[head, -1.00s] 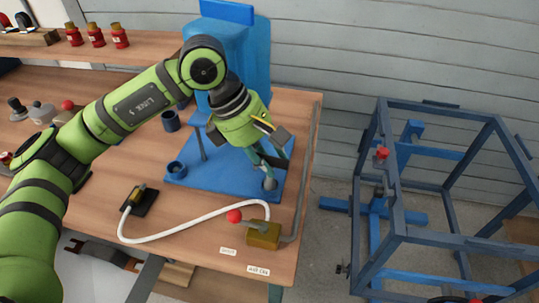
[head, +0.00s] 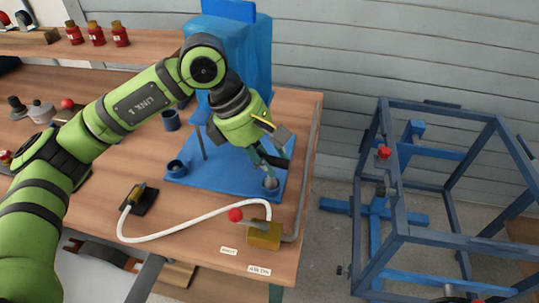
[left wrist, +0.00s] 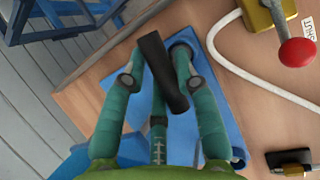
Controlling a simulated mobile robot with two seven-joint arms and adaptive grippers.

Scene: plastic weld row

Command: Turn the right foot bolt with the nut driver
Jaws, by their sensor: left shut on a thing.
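My left gripper (head: 274,158) is above the right front corner of the blue base plate (head: 205,178) of the blue machine. Its teal fingers are shut around the black handle of the nut driver (left wrist: 160,70), which crosses between them in the left wrist view. The driver's lower end is hard to make out. The right foot bolt (head: 270,183) sits in a round grey foot at that plate corner, just below the fingers. I cannot tell whether the driver is seated on the bolt. My right gripper is not in view.
A yellow-brown block with a red-knobbed lever (head: 264,235) stands near the table's front right corner. A white hose (head: 180,235) runs from it to a black-based fitting (head: 140,198). A grey pipe runs along the table's right edge. A blue frame (head: 450,235) stands to the right.

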